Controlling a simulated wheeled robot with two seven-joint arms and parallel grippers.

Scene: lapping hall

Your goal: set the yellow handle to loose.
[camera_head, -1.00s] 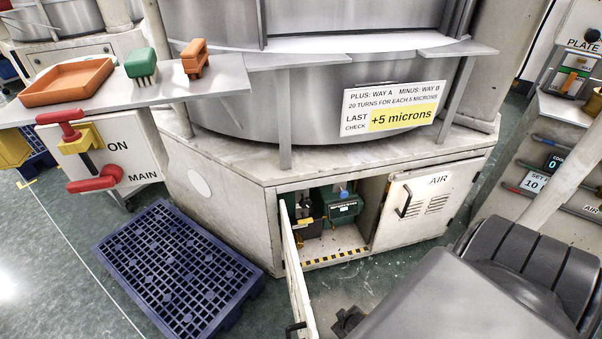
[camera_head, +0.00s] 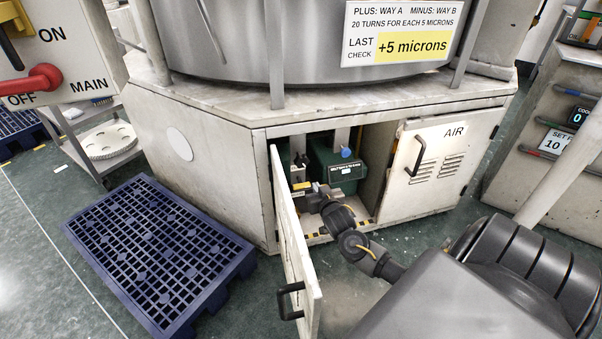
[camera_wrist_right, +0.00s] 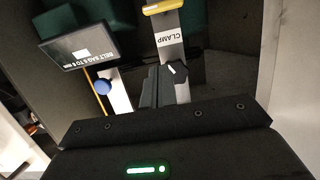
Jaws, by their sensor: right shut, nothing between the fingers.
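The yellow handle (camera_head: 302,187) shows inside the open cabinet in the head view, close to my right gripper (camera_head: 318,192). In the right wrist view, the yellow handle (camera_wrist_right: 163,7) lies across the top edge, at the end of a pale metal bar marked CLAMP. My right gripper (camera_wrist_right: 166,82) is shut and empty. Its fingers point toward the bar, apart from the yellow grip in the picture; I cannot tell whether they touch the bar. No "loose" marking is readable. My left gripper is out of view.
The open cabinet door (camera_head: 293,240) stands left of my right arm. A green unit (camera_head: 338,167) with a blue knob (camera_wrist_right: 103,86) and a belt-sag sign (camera_wrist_right: 80,48) is inside. The AIR door (camera_head: 430,165) is shut. A blue pallet (camera_head: 155,250) lies on the floor at left.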

